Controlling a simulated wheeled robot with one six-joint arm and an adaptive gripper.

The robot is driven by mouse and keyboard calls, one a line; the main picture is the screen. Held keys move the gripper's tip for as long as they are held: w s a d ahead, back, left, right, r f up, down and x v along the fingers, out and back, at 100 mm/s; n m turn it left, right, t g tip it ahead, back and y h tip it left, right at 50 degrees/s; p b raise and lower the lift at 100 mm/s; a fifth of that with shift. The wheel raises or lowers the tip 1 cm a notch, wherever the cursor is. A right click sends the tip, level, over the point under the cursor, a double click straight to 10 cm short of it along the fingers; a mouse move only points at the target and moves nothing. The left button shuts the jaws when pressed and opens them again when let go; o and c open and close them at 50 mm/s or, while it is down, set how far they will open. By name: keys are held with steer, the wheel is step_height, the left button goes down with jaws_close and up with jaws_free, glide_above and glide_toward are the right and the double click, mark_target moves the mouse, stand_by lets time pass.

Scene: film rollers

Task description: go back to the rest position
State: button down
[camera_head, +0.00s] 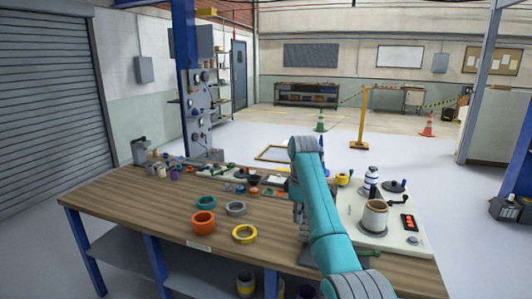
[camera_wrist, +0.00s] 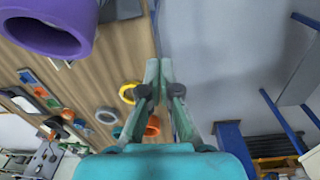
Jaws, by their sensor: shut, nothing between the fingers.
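My teal arm reaches over the workbench (camera_head: 130,205) in the head view. My gripper (camera_wrist: 159,63) shows in the wrist view with its two fingers together at the tips and nothing between them. In the head view it is mostly hidden by the arm. A large purple ring (camera_wrist: 45,38) fills the upper left of the wrist view, apart from the fingers. An orange ring (camera_head: 204,223), a grey ring (camera_head: 236,209) and a yellow ring (camera_head: 245,234) lie on the bench left of my arm.
A light panel (camera_head: 352,215) right of my arm carries a beige cylinder (camera_head: 374,217), a white-and-blue bottle (camera_head: 371,177) and a red-buttoned box (camera_head: 409,222). Several small parts and a grey device (camera_head: 140,150) stand along the bench's back edge. Open floor (camera_head: 450,200) lies beyond.

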steer(key=s+d+f+m+t, duration=0.1)
steer(key=s+f+m+t, duration=0.15)
steer(key=f, duration=1.25)
steer(key=s+d+f+m+t, duration=0.15)
steer(key=s+f, duration=0.25)
steer(key=f, duration=1.1)
steer(key=s+d+f+m+t, duration=0.2)
steer(key=s+d+f+t, duration=0.1)
steer(key=s+f, duration=1.4)
steer(key=s+d+r+m+t, duration=0.1)
steer(key=s+r+m+t, duration=0.15)
steer(key=s, duration=1.15)
steer(key=s+d+r+m+t, duration=0.1)
steer(key=s+r, duration=0.2)
steer(key=s, duration=1)
steer(key=s+r+m+t, duration=0.1)
steer(key=s+r+t, duration=0.1)
steer(key=s+r, duration=0.7)
steer(key=s+d+r+m+t, duration=0.1)
steer(key=s+r+m+t, duration=0.1)
steer(key=s+r, duration=0.7)
step_height(320, 180, up, 6)
steer(key=shift+s+r, duration=0.15)
steer(key=shift+r, duration=0.1)
steer(key=shift+m, duration=0.25)
